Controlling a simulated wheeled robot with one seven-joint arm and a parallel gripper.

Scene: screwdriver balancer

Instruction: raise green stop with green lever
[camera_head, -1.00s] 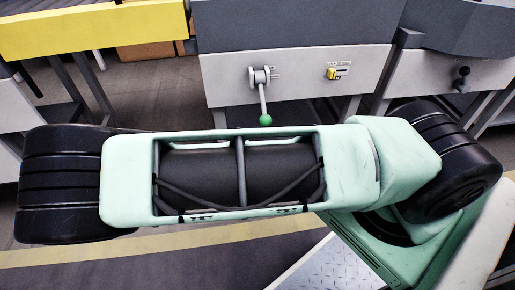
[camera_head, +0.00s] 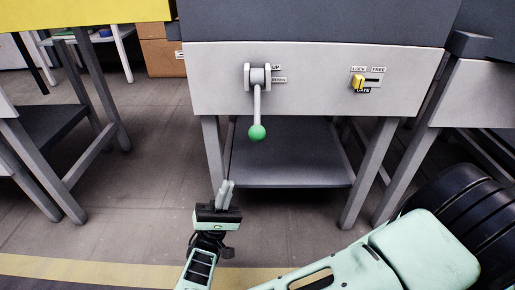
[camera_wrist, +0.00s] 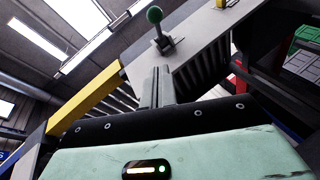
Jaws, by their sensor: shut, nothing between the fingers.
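The green lever (camera_head: 257,131) has a green ball knob on a grey rod that hangs down from a pivot bracket (camera_head: 257,77) on the grey front panel. Labels beside the bracket read UP and one too small to read surely. My gripper (camera_head: 226,185) is shut and empty, below and a little left of the knob, apart from it, fingers pointing up. In the wrist view the shut fingers (camera_wrist: 157,88) point toward the panel, with the green knob (camera_wrist: 154,15) beyond them. I cannot make out a green stop in either view.
A yellow slider (camera_head: 358,82) labelled LOCK, FREE and GATE sits on the panel to the right. Table legs (camera_head: 213,155) and a dark lower shelf (camera_head: 290,165) stand behind my gripper. Another table (camera_head: 60,110) stands at left. The floor between is clear.

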